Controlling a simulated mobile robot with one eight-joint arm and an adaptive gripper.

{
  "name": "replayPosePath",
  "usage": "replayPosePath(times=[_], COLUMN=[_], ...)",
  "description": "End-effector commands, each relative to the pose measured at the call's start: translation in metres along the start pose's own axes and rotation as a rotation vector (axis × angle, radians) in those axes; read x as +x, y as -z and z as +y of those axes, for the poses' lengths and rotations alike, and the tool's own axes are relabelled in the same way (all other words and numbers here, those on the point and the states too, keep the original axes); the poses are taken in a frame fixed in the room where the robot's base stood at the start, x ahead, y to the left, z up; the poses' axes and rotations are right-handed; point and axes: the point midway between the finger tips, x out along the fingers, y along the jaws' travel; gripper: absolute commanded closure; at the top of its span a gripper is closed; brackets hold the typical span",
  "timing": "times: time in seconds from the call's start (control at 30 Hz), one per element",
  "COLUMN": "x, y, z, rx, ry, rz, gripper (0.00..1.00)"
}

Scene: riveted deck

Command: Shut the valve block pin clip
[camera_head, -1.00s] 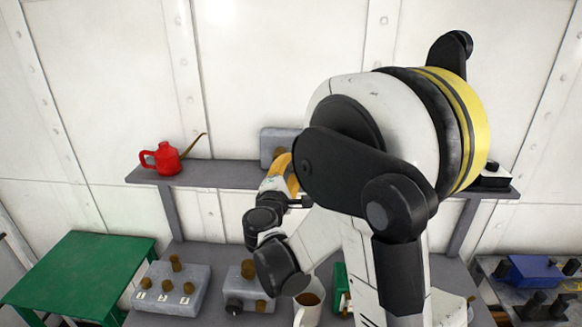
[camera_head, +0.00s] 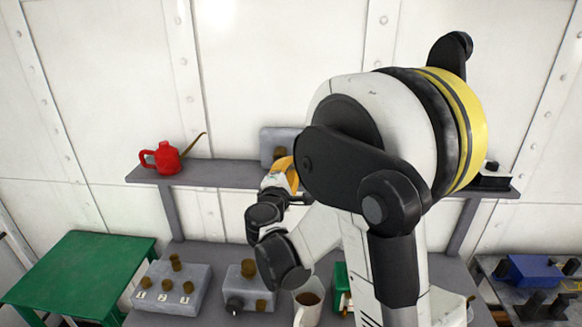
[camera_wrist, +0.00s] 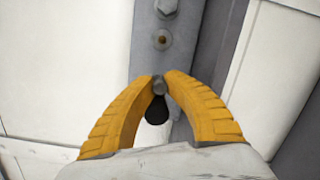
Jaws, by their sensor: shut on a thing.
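My gripper (camera_wrist: 159,84) has yellow fingers, which also show in the head view (camera_head: 285,165). In the wrist view its fingertips are closed on a small part with a grey round end and a black bulb-shaped end (camera_wrist: 157,110). I cannot tell whether this part is the pin clip. In the head view my gripper is at the shelf, in front of a grey block (camera_head: 268,137) with a brass fitting (camera_head: 280,152). My arm hides part of that block. I cannot tell for sure that it is the valve block.
A red oil can (camera_head: 163,159) stands at the left of the grey shelf (camera_head: 215,174). Below are two grey blocks with brass knobs (camera_head: 190,300) (camera_head: 240,286) and a white mug (camera_head: 307,313). A green table (camera_head: 85,268) is at the left. Right of it stands a blue box (camera_head: 535,270).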

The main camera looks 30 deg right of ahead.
Motion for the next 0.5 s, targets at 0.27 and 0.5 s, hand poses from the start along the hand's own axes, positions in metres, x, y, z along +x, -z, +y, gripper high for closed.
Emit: replayPosePath(times=[0.27, 0.5], x=[-0.0002, -0.0002], y=[0.0006, 0.0006], z=[-0.0001, 0.0004], rx=[0.156, 0.317], ry=[0.022, 0.046], rz=[0.009, 0.018], gripper=[1.0, 1.0])
